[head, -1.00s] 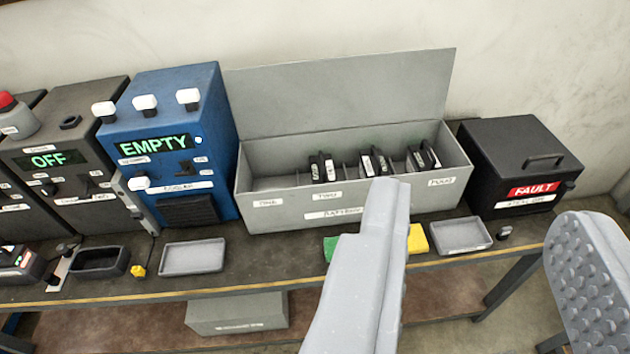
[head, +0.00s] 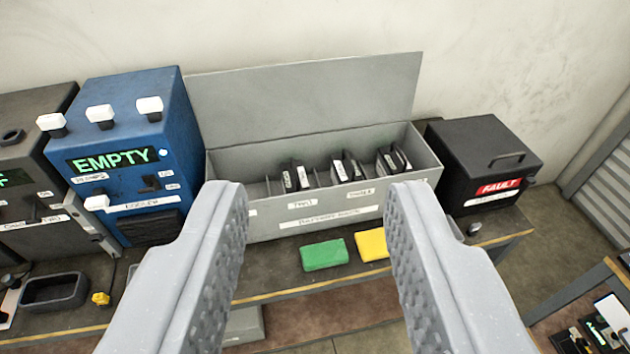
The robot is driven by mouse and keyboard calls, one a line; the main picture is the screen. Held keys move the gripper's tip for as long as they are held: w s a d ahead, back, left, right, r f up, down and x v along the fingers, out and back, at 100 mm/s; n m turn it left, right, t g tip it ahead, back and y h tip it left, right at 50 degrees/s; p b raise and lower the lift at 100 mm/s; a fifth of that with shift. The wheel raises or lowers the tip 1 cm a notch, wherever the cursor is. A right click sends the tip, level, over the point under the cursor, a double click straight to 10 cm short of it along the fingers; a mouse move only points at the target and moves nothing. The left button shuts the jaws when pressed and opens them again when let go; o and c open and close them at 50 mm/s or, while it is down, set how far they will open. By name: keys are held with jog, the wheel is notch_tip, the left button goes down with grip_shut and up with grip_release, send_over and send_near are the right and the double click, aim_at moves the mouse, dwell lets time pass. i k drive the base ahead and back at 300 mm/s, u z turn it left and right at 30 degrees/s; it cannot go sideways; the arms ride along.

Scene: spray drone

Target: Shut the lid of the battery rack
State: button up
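The battery rack (head: 340,219) is a long grey box on the bench, with several dark batteries standing in its slots toward the right half. Its lid (head: 305,100) is a flat grey panel, open and standing up at the back against the wall side. My gripper (head: 318,190) is open and empty, its two grey textured fingers wide apart. The fingers are in front of the rack in the picture and hide parts of its front face. I see no contact with the lid.
A blue machine reading EMPTY (head: 125,150) stands left of the rack. A black box labelled FAULT (head: 485,165) stands close on its right. A green block (head: 324,255) and a yellow block (head: 372,245) lie on the bench (head: 275,278) in front.

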aim_at(231, 108)
jog(key=i, duration=0.9)
jog(key=z, duration=0.05)
jog(key=k, duration=1.25)
jog(key=u, duration=0.45)
jog(key=i, duration=1.6)
jog(key=z, duration=0.55)
